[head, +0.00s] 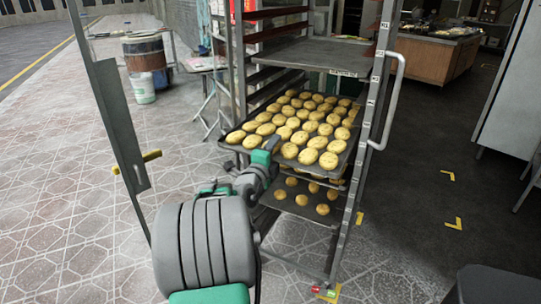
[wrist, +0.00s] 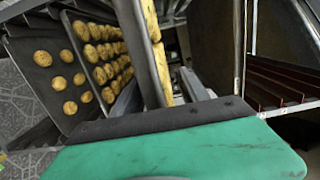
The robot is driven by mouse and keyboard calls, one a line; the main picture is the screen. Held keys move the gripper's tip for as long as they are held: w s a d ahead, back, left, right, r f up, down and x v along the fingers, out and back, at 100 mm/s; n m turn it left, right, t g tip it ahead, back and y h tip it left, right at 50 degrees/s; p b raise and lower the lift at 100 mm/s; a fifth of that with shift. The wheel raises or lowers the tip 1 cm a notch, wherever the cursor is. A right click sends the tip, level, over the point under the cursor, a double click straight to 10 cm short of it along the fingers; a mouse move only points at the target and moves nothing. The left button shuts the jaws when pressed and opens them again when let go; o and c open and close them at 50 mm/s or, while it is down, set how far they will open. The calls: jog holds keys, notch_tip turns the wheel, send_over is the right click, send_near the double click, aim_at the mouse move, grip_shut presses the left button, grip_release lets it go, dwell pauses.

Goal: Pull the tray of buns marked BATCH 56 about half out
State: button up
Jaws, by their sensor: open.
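A wheeled rack (head: 362,150) holds trays in its slots. A dark tray full of golden buns (head: 338,160) sits at mid height, its front edge toward me. A lower tray with fewer buns (head: 291,214) lies below it, and other trays lie between, partly hidden. I cannot read BATCH 56 on any tray. My gripper (head: 268,160) is open at the front edge of the full tray, left of its middle. Contact cannot be told.
A bare dark tray (head: 318,54) with a small, unreadable label sits higher in the rack. An open grey door or panel (head: 112,120) with a yellow handle stands at the left. A curved handle (head: 392,105) is on the rack's right side.

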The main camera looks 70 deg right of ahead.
jog(key=shift+d, duration=0.1)
jog(key=shift+c, duration=0.5)
grip_shut()
dwell(0.9)
